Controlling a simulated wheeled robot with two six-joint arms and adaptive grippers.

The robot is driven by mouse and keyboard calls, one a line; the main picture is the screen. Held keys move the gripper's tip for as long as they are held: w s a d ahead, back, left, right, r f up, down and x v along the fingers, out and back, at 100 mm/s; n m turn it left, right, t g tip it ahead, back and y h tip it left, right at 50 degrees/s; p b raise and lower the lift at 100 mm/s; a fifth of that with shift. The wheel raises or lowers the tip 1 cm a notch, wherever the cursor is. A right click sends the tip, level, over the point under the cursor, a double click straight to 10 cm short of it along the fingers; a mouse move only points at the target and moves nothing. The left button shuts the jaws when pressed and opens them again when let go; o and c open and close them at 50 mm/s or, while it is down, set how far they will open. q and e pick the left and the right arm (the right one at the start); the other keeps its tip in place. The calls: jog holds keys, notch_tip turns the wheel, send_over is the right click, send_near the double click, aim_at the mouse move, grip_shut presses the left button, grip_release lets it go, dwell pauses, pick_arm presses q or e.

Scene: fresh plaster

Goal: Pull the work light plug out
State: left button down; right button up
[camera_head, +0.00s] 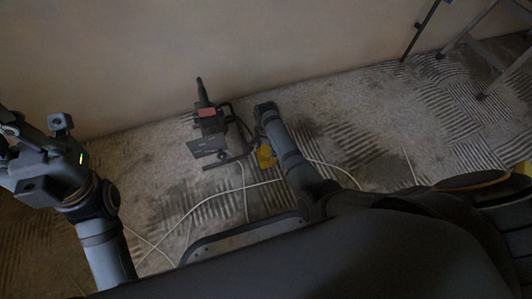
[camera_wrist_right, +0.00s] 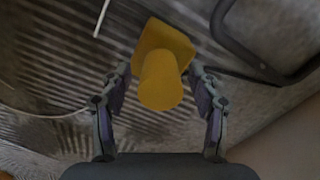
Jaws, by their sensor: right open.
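A yellow piece (camera_head: 265,155), which looks like the plug, shows beside my right arm in the head view. In the right wrist view the yellow piece (camera_wrist_right: 162,75) has a round end toward the camera and a squarish block behind it. My right gripper (camera_wrist_right: 160,104) is open, with one finger on each side of the round end and gaps visible. In the head view my right gripper (camera_head: 268,118) is seen from above and its fingertips are hidden. The work light (camera_head: 208,125) stands left of it. My left gripper (camera_head: 38,160) is raised at the left, its fingers unclear.
White cables (camera_head: 246,188) run across the streaked floor (camera_head: 350,110). A dark tube frame (camera_wrist_right: 245,45) passes close to the right finger in the wrist view. A ladder (camera_head: 485,50) stands at the upper right. A bare wall (camera_head: 200,40) rises behind.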

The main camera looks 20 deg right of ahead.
jog(key=shift+f, duration=0.4)
jog(key=shift+r, duration=0.1)
grip_shut()
